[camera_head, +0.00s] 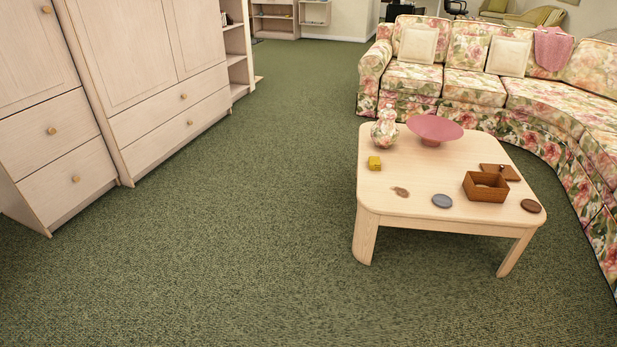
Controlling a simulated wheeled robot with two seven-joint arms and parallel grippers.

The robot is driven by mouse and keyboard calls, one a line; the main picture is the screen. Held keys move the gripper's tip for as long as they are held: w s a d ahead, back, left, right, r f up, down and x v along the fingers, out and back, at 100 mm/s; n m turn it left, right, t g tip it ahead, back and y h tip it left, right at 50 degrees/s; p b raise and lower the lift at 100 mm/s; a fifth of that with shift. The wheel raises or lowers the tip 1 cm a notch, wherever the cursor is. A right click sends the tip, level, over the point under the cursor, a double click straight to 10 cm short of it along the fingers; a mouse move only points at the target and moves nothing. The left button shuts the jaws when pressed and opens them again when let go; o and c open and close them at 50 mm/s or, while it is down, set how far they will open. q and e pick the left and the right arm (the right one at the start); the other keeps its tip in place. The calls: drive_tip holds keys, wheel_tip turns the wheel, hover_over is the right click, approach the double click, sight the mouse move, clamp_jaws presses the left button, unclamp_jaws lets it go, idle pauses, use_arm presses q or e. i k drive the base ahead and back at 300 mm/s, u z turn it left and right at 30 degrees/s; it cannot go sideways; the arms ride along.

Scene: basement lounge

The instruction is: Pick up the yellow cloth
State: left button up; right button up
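A small yellow thing (374,163), which looks like the folded yellow cloth, lies near the left edge of the light wooden coffee table (420,180). It sits just in front of a floral vase (385,128). The table stands on the carpet right of the middle of the head view, some way off. Neither of my grippers shows in this view.
On the table are a pink bowl (435,128), a brown box (486,187), a grey disc (442,201), a brown disc (531,206) and a brown stain-like patch (400,192). A floral sofa (470,85) curves behind and right. Cabinets (140,80) line the left. Open green carpet (230,230) lies between.

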sight(374, 162)
drive_tip(key=u, duration=0.55)
drive_tip(key=i, duration=3.1)
drive_tip(key=z, duration=1.15)
